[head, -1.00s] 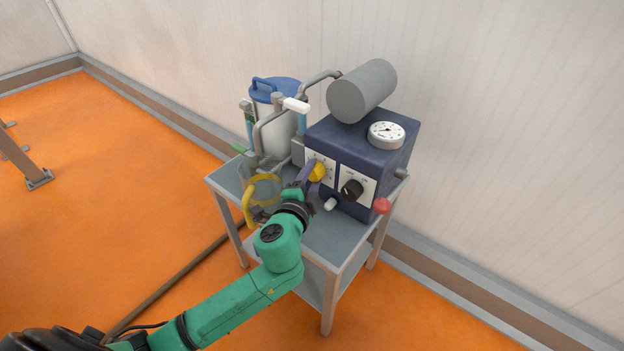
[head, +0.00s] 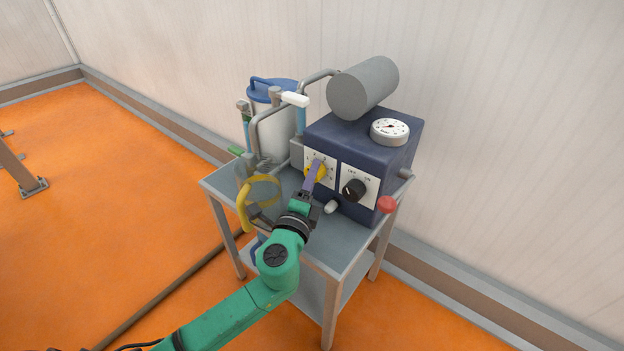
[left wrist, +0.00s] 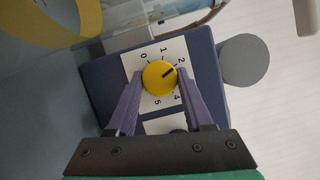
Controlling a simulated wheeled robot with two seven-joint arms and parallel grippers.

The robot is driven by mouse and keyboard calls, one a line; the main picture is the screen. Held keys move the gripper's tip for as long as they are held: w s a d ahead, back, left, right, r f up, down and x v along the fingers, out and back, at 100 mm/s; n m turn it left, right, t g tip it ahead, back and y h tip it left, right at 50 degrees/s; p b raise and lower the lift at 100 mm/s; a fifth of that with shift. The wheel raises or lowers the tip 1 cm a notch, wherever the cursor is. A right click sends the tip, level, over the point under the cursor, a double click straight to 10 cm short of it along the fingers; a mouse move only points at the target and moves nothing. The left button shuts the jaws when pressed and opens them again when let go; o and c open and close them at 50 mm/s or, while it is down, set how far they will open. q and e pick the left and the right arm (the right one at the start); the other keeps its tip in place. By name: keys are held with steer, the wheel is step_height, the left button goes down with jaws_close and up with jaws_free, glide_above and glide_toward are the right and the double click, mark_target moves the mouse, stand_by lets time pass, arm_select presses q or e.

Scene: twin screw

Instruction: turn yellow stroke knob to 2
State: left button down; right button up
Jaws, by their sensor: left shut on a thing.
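The yellow stroke knob (head: 319,170) is on a white dial plate at the left of the blue box's front. In the left wrist view the yellow knob (left wrist: 157,80) has a dark pointer mark aimed close to the 2 on the numbered plate (left wrist: 150,53), perhaps slightly past it toward 3. My left gripper (head: 313,172) reaches the knob from the front. Its purple fingers, seen in the left wrist view (left wrist: 160,76), are shut on the knob, one on each side. In the head view the fingers partly hide the knob. My right gripper is not in view.
A black on/off knob (head: 353,190) sits right of the yellow one, with a red button (head: 387,204) beyond it. A gauge (head: 390,131) and grey cylinder (head: 363,88) are on top. A yellow-banded clear ring (head: 244,208) and a blue-lidded canister (head: 275,120) stand left on the grey table (head: 345,247).

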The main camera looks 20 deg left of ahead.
arm_select(q)
steer(key=shift+f, duration=0.1)
steer(key=c, duration=0.6)
jaws_free()
steer(key=s, duration=0.5)
steer(key=s+b, duration=0.1)
steer(key=s, duration=0.3)
steer(key=s+f, duration=0.1)
steer(key=s, duration=0.4)
steer(key=shift+s+d, duration=0.1)
steer(key=shift+s, duration=0.2)
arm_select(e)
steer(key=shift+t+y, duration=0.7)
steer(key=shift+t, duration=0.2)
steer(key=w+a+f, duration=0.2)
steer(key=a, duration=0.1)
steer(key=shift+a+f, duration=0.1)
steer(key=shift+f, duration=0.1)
